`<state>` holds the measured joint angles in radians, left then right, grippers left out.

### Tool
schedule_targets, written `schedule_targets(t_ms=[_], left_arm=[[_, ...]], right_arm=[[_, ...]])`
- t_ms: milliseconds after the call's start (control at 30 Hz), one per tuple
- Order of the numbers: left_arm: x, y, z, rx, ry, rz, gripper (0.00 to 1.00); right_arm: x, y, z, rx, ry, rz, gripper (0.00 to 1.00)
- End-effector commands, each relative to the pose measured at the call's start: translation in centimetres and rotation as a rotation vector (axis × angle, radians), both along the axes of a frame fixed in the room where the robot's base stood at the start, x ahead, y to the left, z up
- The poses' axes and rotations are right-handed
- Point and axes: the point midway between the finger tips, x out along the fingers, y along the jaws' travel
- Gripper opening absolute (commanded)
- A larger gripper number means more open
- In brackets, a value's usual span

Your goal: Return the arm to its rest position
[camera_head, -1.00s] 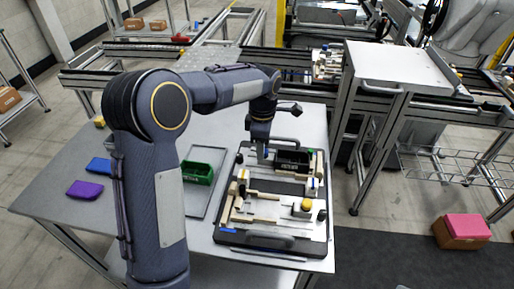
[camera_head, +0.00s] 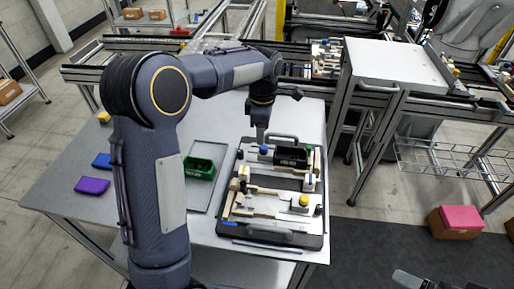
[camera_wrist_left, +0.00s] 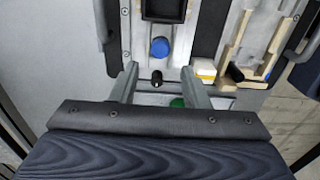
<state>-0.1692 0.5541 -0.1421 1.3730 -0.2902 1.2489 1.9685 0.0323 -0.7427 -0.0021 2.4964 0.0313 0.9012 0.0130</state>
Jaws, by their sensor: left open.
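My left arm comes in from the left and reaches over the table (camera_head: 140,215). Its gripper (camera_head: 262,135) is over the far-left edge of the black-framed pallet (camera_head: 228,205). In the left wrist view the two fingers of the left gripper (camera_wrist_left: 160,78) stand wide apart with nothing held between them. A blue round part (camera_wrist_left: 160,47) and a black bin (camera_wrist_left: 163,10) show beyond the fingertips. The black bin also shows in the head view (camera_head: 291,157). A grey and dark end piece at the bottom right edge may be my right gripper (camera_head: 408,279), mostly cut off.
A green bin (camera_head: 199,168) stands left of the pallet. Purple (camera_head: 92,185) and blue (camera_head: 102,160) pieces lie on the table's left. A white-topped cart (camera_head: 395,62) stands right of the table. A box with a pink top (camera_head: 460,218) is on the floor.

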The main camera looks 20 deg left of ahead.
Motion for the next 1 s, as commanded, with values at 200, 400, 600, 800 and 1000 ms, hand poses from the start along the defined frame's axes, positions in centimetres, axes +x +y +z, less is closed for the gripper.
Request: schedule_targets(t_ms=[200, 400, 600, 800, 1000], left_arm=[[0.0, 0.0, 0.0, 0.0, 0.0, 0.0, 0.42], [-0.1, 0.0, 0.0, -0.001, 0.0, -0.003, 0.42], [-3.2, 1.0, 2.5, -0.058, -0.053, -0.168, 0.42], [-11.5, 1.8, 6.1, -0.13, -0.224, -0.599, 0.42], [-20.3, 0.8, 6.8, -0.082, -0.434, -1.055, 0.42]], right_arm=[[0.0, 0.0, 0.0, 0.0, 0.0, 0.0, 1.0], [0.0, 0.0, 0.0, 0.0, 0.0, 0.0, 1.0], [0.0, 0.0, 0.0, 0.0, 0.0, 0.0, 1.0], [0.0, 0.0, 0.0, 0.0, 0.0, 0.0, 1.0], [0.0, 0.0, 0.0, 0.0, 0.0, 0.0, 1.0]])
